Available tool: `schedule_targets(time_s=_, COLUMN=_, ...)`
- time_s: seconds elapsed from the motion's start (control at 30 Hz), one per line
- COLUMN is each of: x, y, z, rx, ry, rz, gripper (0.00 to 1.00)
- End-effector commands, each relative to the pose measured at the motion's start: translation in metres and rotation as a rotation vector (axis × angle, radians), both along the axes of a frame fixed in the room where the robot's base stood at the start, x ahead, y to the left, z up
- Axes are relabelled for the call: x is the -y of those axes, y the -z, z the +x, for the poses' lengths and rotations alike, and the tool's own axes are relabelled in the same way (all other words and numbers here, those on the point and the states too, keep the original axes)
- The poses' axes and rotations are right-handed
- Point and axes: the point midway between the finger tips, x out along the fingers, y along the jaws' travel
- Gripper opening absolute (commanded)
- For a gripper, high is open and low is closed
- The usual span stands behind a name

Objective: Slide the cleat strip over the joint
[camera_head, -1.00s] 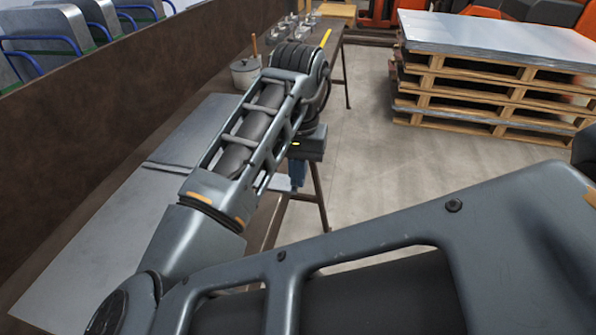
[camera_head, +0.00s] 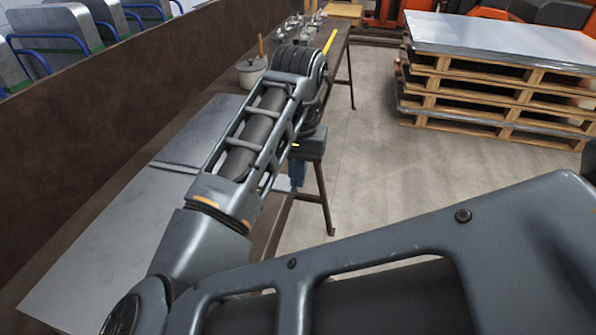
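Two flat grey metal sheets lie on the brown bench, a near one (camera_head: 110,240) and a far one (camera_head: 200,128). The joint (camera_head: 177,166) between them shows as a thin line or narrow raised strip, and its right part is hidden behind my arm. My gripper (camera_head: 298,182) points down at the bench's right edge, right of the joint. Only its dark body and a blue part show, so its opening is unclear. A pale flat piece (camera_head: 283,184) shows beside it; I cannot tell whether this is the cleat strip, a sheet edge, or something held.
A brown wall (camera_head: 90,130) runs along the bench's left side. A pot with a handle (camera_head: 250,72) and small metal items (camera_head: 300,27) stand farther along the bench. Pallets with sheet metal (camera_head: 490,85) stand right. The concrete floor (camera_head: 365,175) between is clear.

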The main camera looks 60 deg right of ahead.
Motion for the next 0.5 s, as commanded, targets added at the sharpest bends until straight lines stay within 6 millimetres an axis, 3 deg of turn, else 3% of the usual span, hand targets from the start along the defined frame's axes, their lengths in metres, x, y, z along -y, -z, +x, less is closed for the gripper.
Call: schedule_targets(time_s=0.5, x=-0.0024, y=-0.0002, z=0.0064, rx=0.000, ry=-0.002, rz=0.000, gripper=0.00)
